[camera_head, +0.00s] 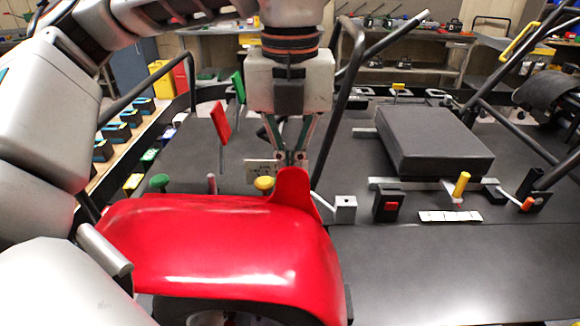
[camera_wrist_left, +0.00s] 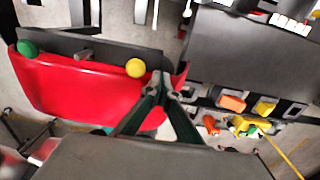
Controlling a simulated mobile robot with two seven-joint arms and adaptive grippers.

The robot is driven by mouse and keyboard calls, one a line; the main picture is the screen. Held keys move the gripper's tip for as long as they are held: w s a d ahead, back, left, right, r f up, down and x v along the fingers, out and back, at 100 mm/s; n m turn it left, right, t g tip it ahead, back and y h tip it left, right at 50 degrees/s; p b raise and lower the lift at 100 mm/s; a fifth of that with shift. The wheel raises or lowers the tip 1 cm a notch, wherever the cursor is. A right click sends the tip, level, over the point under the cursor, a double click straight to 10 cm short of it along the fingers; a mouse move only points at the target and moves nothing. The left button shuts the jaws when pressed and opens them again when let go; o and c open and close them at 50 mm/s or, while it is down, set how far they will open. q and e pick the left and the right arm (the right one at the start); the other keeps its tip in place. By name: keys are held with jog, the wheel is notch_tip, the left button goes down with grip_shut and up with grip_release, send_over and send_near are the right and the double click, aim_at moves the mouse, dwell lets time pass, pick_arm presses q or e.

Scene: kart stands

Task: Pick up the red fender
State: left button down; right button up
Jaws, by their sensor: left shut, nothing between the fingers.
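The red fender (camera_head: 215,245) is a glossy curved shell over a dark wheel at the near edge of the kart stand. A raised tab stands at its back right end. It also shows in the left wrist view (camera_wrist_left: 85,92), left of and behind the fingers. My left gripper (camera_head: 291,160) points down at the raised tab. Its fingers are closed together with nothing between them, also in the left wrist view (camera_wrist_left: 158,80). The fingertips appear close to the tab; whether they touch it I cannot tell. My right gripper is in neither view.
A green knob (camera_head: 160,182) and a yellow knob (camera_head: 264,184) stand just behind the fender. Red (camera_head: 221,122) and green (camera_head: 238,86) upright flags stand further back. A dark block (camera_head: 434,140) and black tube frames crowd the right side. The dark front deck (camera_head: 430,265) is clear.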

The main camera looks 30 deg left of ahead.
pick_arm(q)
jog(key=shift+s+d+f+b, duration=0.15)
jog(key=shift+s+d+b, duration=0.15)
jog(key=shift+s, duration=0.15)
jog(key=shift+s+d, duration=0.2)
jog(key=shift+s, duration=0.15)
jog(key=shift+r, duration=0.25)
notch_tip(320, 180, up, 12)
jog(key=shift+f, duration=0.1)
